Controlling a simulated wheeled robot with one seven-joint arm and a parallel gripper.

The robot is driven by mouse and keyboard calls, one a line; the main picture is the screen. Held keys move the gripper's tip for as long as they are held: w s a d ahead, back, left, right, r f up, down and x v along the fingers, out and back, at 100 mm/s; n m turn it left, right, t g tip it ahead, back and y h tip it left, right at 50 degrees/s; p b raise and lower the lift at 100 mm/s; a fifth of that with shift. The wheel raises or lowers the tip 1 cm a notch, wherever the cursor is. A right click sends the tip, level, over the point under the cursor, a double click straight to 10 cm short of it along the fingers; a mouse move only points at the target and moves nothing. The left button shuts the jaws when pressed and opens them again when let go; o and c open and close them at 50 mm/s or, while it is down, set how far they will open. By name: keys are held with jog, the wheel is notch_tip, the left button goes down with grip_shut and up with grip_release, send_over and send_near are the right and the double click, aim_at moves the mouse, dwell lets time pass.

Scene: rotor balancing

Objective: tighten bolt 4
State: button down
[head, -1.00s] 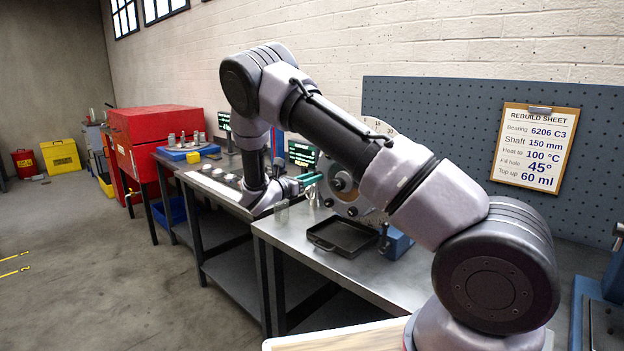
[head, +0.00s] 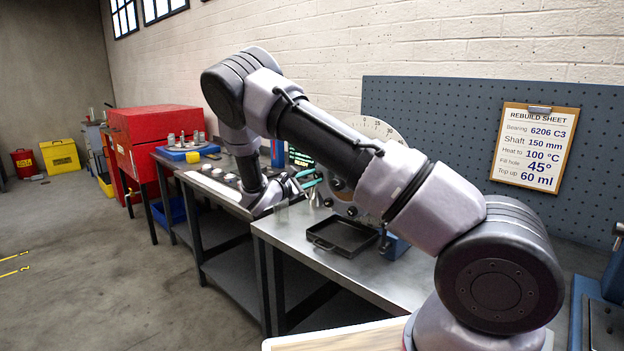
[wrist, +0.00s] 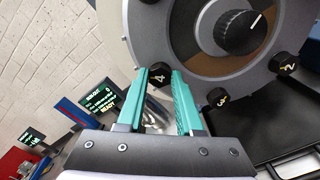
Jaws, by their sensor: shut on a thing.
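My gripper (wrist: 160,80) has teal fingers and is shut on bolt 4 (wrist: 159,76), a black head marked 4 at the rim of a round grey housing (wrist: 189,60). A fingertip lies on each side of the bolt head. Bolt 2 (wrist: 282,63) and bolt 3 (wrist: 217,98) sit farther round the same rim. A black knob with a white line (wrist: 240,32) is at the housing's middle. In the head view my gripper (head: 312,180) reaches the housing (head: 343,208), which my arm partly hides.
A black tray (head: 342,237) lies on the bench (head: 283,229) in front of the housing, with a blue block (head: 396,246) beside it. Small metal or glass cylinders (head: 281,211) stand near my gripper. A screen reading READY (wrist: 101,98) is behind.

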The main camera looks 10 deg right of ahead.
jog(key=m, duration=2.1)
jog(key=shift+f, duration=0.3)
jog(key=shift+m, duration=0.4)
jog(key=c, duration=0.6)
grip_release()
jog(key=shift+o, duration=0.2)
jog(key=v, duration=1.1)
